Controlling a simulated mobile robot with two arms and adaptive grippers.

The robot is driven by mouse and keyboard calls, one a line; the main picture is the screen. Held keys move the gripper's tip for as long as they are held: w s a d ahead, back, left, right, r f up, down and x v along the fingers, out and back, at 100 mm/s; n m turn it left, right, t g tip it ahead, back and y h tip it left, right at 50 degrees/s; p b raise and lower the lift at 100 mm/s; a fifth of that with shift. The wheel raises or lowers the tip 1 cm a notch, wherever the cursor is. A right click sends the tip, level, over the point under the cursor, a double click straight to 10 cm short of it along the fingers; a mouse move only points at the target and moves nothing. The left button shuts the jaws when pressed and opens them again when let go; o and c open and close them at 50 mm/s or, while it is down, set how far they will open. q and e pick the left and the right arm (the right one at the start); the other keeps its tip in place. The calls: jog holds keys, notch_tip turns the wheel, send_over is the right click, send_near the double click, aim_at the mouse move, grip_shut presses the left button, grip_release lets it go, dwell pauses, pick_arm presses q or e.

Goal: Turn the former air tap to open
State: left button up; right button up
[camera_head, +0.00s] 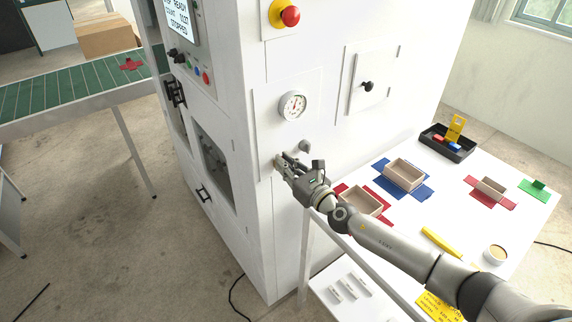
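The former (258,215) is a tall white cabinet in the middle of the view. A round pressure gauge (294,105) sits on a panel of its right-hand face. Below the gauge, a small grey round part (305,146), which may belong to the air tap, shows just above my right gripper. My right gripper (279,160) is at this panel, its fingers pointing left and close to the face. The fingers cover what lies behind them, so I cannot tell whether they touch the tap or how far apart they are. My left gripper is out of view.
A red emergency button (290,16) and a small door with a black knob (367,86) are on the same face. My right arm passes over a white table (455,180) holding box trays (404,174), a black bin (448,146) and a yellow tool (441,242). A green conveyor (85,86) stands left.

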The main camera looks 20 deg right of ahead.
jog(key=o, duration=0.5)
jog(key=shift+c, duration=0.2)
jog(key=shift+s, duration=0.1)
jog(key=v, duration=1.2)
